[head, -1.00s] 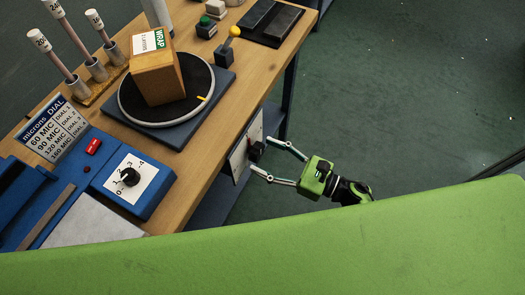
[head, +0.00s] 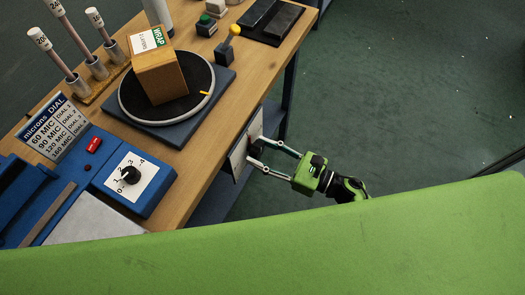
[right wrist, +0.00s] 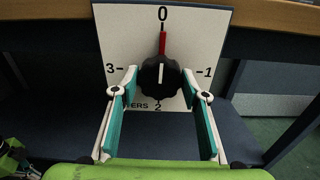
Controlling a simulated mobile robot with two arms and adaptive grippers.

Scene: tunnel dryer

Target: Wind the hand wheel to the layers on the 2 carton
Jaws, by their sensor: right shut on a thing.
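The hand wheel (head: 256,147) is a black knob on a white dial plate on the bench's front edge. In the right wrist view the knob (right wrist: 160,76) stands before the plate (right wrist: 112,35), marked 0 at top, 1 right, 2 bottom, 3 left. A red pointer and a white line on the knob both aim up at 0. My right gripper (head: 262,152) has its fingers on either side of the knob, shut on it. The brown carton (head: 163,78) stands on the round turntable; its label reads WRAP, the smaller print is unclear.
On the wooden bench (head: 190,165) a blue machine (head: 150,205) carries its own dial, near a microns sign (head: 55,127). The floor right of the bench is clear.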

